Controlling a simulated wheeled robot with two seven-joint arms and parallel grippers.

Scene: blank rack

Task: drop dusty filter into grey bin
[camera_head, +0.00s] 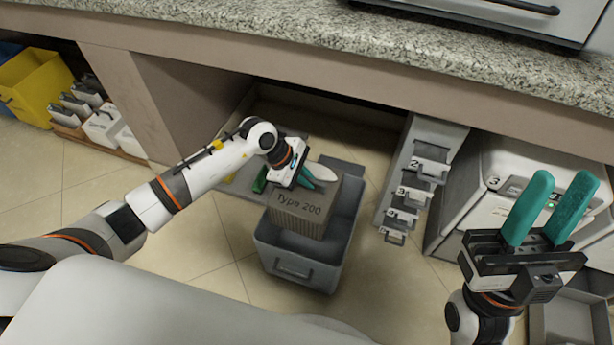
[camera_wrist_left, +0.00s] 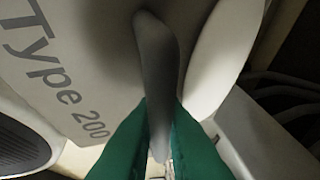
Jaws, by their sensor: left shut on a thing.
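The dusty filter (camera_head: 303,207) is a brown-grey block labelled "Type 200". It hangs over the open grey bin (camera_head: 297,272) on the floor, its lower part within the bin's rim outline. My left gripper (camera_head: 308,180) is shut at the filter's top. In the left wrist view the green fingers (camera_wrist_left: 160,135) close on a pale tab beside the filter's printed face (camera_wrist_left: 75,70). Whether the filter touches the bin's walls or floor cannot be told. My right gripper (camera_head: 550,205) is open and empty at the right.
A granite counter (camera_head: 300,45) runs across above. A stepped rack with numbered holders (camera_head: 415,185) stands right of the bin, beside a white appliance (camera_head: 520,170). A yellow bin (camera_head: 38,85) is at far left. Tiled floor is clear left of the grey bin.

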